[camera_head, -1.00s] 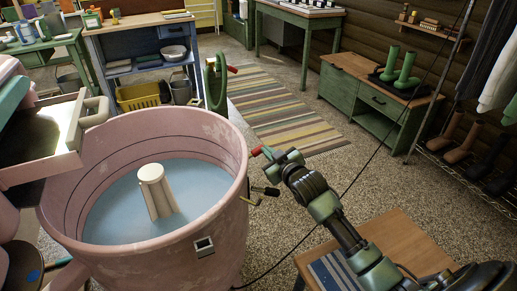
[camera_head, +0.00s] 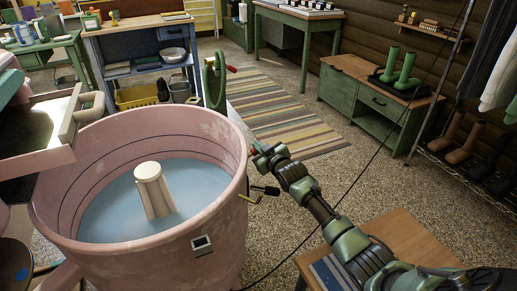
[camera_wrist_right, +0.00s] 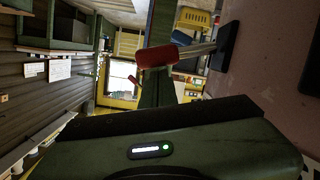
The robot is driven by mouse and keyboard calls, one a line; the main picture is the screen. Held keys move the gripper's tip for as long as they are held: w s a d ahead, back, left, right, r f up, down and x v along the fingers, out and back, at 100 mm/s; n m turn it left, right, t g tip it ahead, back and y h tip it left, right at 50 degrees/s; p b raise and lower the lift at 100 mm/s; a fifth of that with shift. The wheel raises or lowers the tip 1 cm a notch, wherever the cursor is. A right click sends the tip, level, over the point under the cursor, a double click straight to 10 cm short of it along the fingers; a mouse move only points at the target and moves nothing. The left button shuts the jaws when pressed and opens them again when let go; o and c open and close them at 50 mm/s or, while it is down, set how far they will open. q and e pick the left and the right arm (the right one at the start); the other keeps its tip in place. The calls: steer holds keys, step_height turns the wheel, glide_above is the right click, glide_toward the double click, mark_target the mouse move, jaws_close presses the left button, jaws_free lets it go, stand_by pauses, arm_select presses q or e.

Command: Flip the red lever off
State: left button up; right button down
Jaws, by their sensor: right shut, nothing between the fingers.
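The red lever (camera_wrist_right: 155,55) shows large in the right wrist view: a red grip on a metal rod running to a dark mount on the pink tub. In the head view, only a small red part of it shows at the tub's right rim, beside my gripper. My right gripper (camera_head: 262,155) is shut and empty, right at the lever. Its green fingers (camera_wrist_right: 155,90) reach up to just below the red grip in the wrist view; whether they touch cannot be told. The pink washer tub (camera_head: 215,225) holds water and a cream agitator (camera_head: 152,190). My left gripper is out of view.
A black lever with a yellow part (camera_head: 265,190) sticks out from the tub below my gripper. A wooden-topped table (camera_head: 400,235) stands under my right arm. A green wheel (camera_head: 214,80) with a red handle rises behind the tub.

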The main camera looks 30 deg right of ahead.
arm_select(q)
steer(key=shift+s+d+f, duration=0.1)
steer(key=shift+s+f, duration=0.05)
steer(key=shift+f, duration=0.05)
arm_select(e)
steer(key=shift+d+f+m, duration=0.2)
steer(key=shift+f+m, duration=0.1)
steer(key=shift+m, duration=0.1)
arm_select(q)
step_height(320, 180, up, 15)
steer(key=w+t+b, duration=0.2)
steer(key=b, duration=0.5)
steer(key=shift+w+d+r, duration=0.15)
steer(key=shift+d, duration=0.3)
arm_select(e)
steer(key=shift+d+f+m+y, duration=0.3)
steer(key=shift+f+m+y, duration=0.1)
steer(key=shift+f+m, duration=0.45)
steer(key=shift+d+f+m+y, duration=0.3)
steer(key=shift+f+m+y, duration=0.1)
steer(key=shift+f+m, duration=0.45)
steer(key=shift+d+f+m+y, duration=0.3)
steer(key=shift+f+m+y, duration=0.1)
steer(key=shift+f+m, duration=0.4)
steer(key=shift+f, duration=0.15)
steer(key=shift+s, duration=0.1)
